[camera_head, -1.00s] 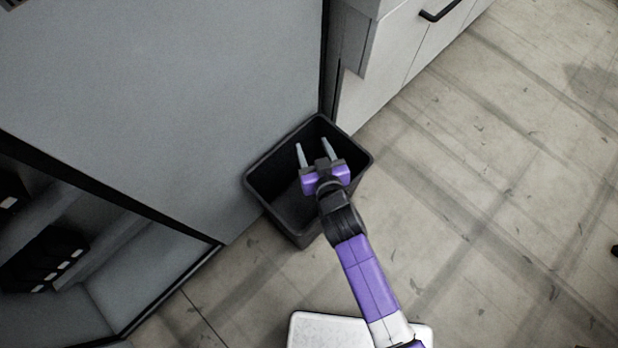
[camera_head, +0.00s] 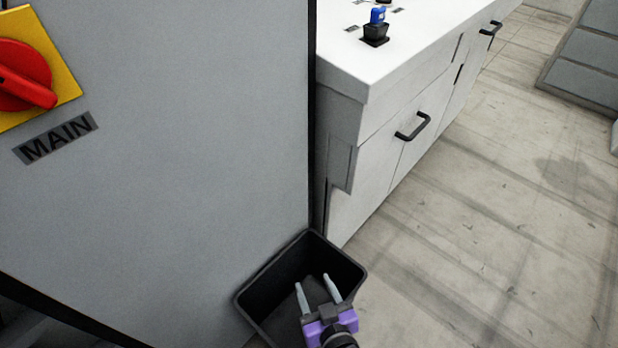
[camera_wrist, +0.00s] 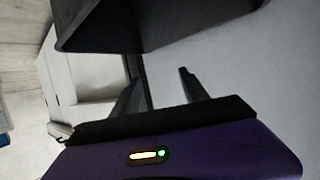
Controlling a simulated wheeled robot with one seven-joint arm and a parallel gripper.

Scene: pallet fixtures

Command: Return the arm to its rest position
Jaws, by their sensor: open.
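My gripper (camera_head: 318,290) is purple with two grey fingers. It is at the bottom of the head view, in front of or over the black bin (camera_head: 345,262); the exact height is hard to tell. The fingers are apart, with nothing between them. In the wrist view my gripper (camera_wrist: 160,88) also shows its two fingers spread and empty, with a dark bin wall (camera_wrist: 130,25) close above them. Most of my arm is below the edge of the head view.
A grey cabinet (camera_head: 190,190) with a red and yellow MAIN switch (camera_head: 25,75) stands at left. A white counter (camera_head: 410,40) with drawers and a black holder (camera_head: 375,36) with a blue-topped item (camera_head: 377,15) is behind. Floor (camera_head: 480,240) at right is clear.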

